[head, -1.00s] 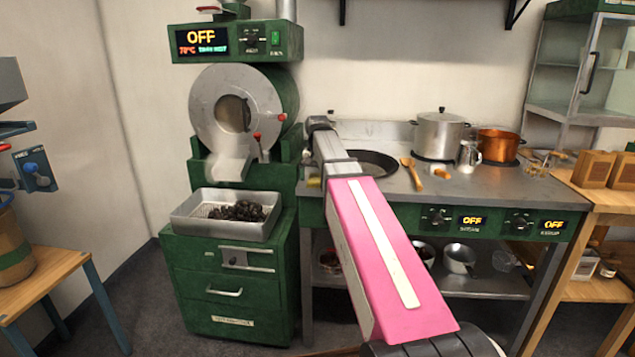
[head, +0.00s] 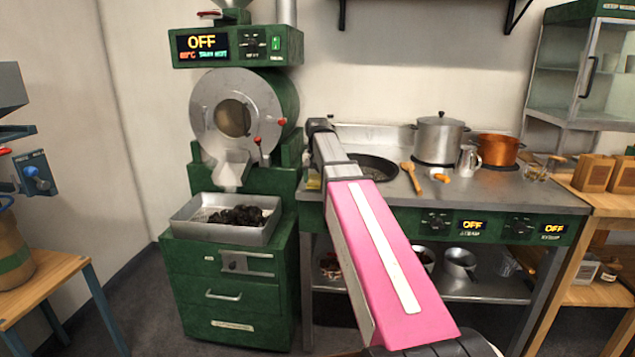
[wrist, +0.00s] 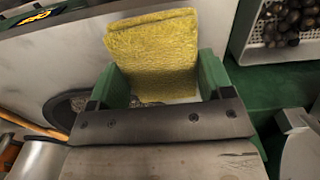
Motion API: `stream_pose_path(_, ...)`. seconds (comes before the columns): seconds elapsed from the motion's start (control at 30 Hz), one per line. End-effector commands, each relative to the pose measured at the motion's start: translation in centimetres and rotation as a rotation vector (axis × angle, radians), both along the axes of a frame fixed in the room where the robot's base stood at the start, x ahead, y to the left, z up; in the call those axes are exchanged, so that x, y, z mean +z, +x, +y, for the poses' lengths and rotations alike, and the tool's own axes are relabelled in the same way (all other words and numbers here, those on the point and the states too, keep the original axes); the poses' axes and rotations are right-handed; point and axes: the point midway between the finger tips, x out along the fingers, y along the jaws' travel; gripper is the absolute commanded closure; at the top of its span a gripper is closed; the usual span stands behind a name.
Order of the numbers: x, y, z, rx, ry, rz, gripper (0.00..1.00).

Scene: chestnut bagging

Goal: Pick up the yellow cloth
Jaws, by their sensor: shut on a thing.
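The yellow cloth (wrist: 152,50) is a folded, textured pad in the upper middle of the wrist view. My gripper (wrist: 160,78) has its two green fingers on either side of the cloth and is shut on it. The lower edge of the cloth lies between the fingers, and the rest extends beyond them. In the head view my pink arm reaches to the left end of the steel counter (head: 400,205) and hides most of the gripper. A small yellowish patch shows left of the arm there, too small to identify surely.
A dark pan (head: 375,168) sits right of my arm. Farther right are a wooden spoon (head: 412,178), a steel pot (head: 440,138) and a copper pot (head: 498,149). Left stands the green roaster (head: 285,95) with a metal tray (head: 190,228) of chestnuts below its chute.

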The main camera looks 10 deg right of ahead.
Motion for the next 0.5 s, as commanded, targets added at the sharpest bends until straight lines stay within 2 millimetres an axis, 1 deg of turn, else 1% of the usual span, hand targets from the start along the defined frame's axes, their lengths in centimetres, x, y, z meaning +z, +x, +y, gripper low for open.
stream_pose_path(0.17, 2.9, 0.1, 0.0, 0.000, 0.000, -0.002, 0.49)
stream_pose_path(0.3, 4.8, -0.7, 3.3, 0.005, 0.000, -0.002, 0.49)
stream_pose_path(0.5, 7.3, -1.5, 7.4, 0.003, 0.000, -0.001, 0.49)
